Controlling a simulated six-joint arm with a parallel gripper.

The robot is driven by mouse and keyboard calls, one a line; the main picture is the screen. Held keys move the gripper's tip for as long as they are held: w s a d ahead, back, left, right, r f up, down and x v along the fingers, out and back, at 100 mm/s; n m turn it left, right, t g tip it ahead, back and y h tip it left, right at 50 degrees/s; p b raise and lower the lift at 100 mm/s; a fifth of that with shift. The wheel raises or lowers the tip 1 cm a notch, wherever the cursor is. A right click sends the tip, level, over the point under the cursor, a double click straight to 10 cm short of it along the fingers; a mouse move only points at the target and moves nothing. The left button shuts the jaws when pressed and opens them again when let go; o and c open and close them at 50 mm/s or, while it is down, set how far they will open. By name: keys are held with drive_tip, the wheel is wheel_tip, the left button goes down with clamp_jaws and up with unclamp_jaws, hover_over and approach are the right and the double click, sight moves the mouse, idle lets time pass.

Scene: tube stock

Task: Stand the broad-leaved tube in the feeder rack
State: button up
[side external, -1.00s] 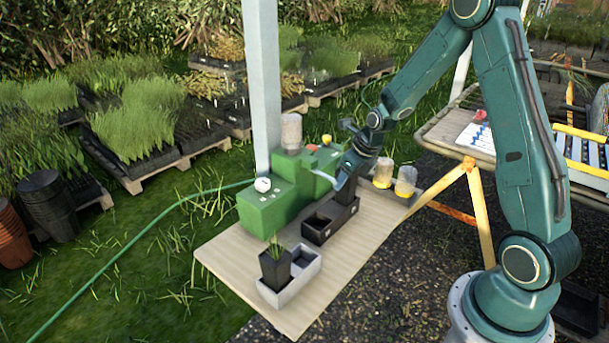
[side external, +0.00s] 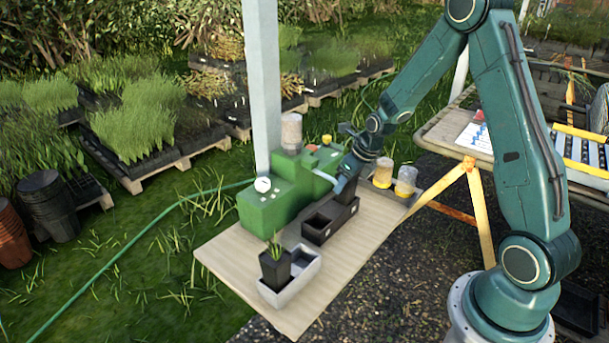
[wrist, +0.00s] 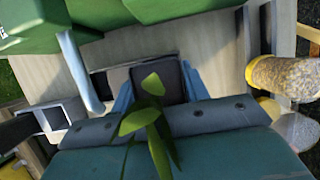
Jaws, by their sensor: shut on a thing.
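My gripper (side external: 345,183) is shut on the broad-leaved tube (wrist: 171,80), a dark square pot between the blue fingers (wrist: 122,100). Its broad green leaves (wrist: 146,122) rise towards the wrist camera. In the side view the tube looks upright, at the far right end of the black rack (side external: 318,238). I cannot tell whether its base is inside that compartment or just above it. The nearer compartments of the black rack look empty. A narrow-leaved tube (side external: 275,268) stands in the pale grey tray (side external: 290,293) at the front left.
A green machine (side external: 265,208) with a pale pipe stands behind the black rack. Two jars (side external: 404,182) with yellow bases stand right of my gripper. A post (side external: 262,80) rises behind the table. The table's front right (side external: 350,255) is clear.

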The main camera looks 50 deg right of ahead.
drive_tip(key=shift+f, duration=0.3)
idle(0.4)
drive_tip(key=o, duration=1.1)
drive_tip(key=shift+o, duration=0.2)
drive_tip(key=shift+r, duration=0.15)
drive_tip(key=v, duration=1.3)
drive_tip(key=shift+s+r, duration=0.2)
